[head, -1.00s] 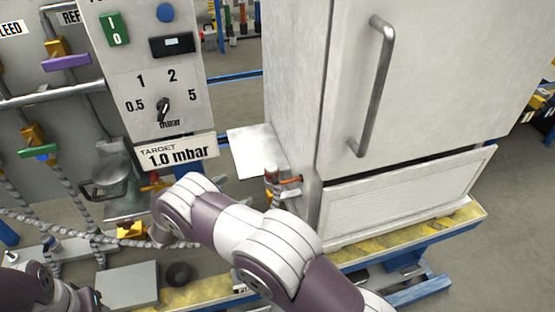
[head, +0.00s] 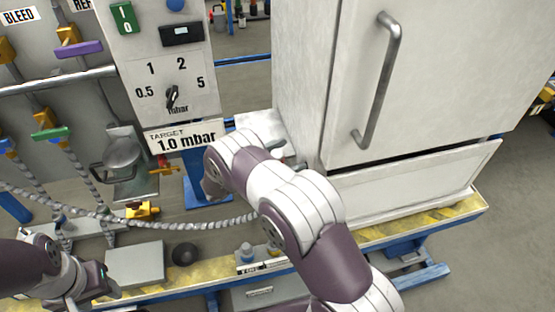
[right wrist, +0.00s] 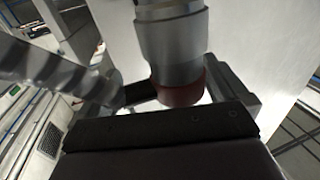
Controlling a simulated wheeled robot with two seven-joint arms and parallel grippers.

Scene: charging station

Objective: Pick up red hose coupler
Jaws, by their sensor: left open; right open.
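In the right wrist view, a grey cylinder with a dark red collar, which looks like the red hose coupler (right wrist: 178,92), hangs close in front of my right gripper (right wrist: 190,108). The right gripper is open, with dark finger parts below and beside the collar; whether they touch it I cannot tell. In the head view my right arm hides the coupler and the right gripper. My left gripper (head: 92,285) is at the lower left of the head view, open, above the bench edge and apart from the coupler.
A white cabinet (head: 410,90) with a bar handle stands close on the right. The control panel (head: 165,80) is left of it. A ribbed grey hose (head: 190,224) crosses behind my right arm. A grey block (head: 134,264) and dark knob (head: 185,254) lie on the bench.

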